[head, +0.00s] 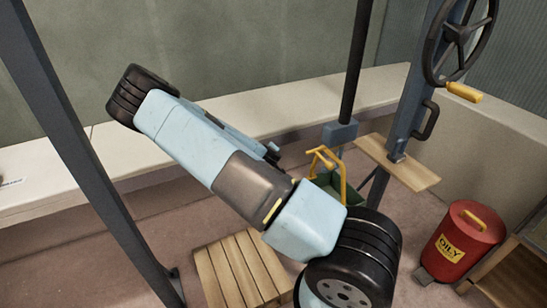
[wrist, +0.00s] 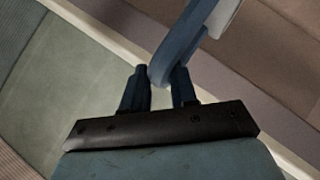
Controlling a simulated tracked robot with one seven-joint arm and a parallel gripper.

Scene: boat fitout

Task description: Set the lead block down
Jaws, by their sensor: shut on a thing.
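In the wrist view my gripper (wrist: 160,78) is shut on a blue, bent piece (wrist: 187,42) that I take to be the lead block. Its rounded lower end sits between the two dark fingers. It slants up and right to a pale grey part at the top edge, where the frame cuts it off. It is held in the air, and the floor and a pale ledge show blurred behind it. In the head view my own arm fills the middle, and neither the fingers nor the held piece can be made out.
In the head view a slatted wooden platform (head: 240,272) is on the floor. A green container with a yellow handle (head: 343,184), a wooden shelf (head: 398,165), a handwheel (head: 459,35) and a red oily-waste bin (head: 462,243) are at right. A pale ledge (head: 60,190) runs behind. A dark post (head: 90,160) stands left.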

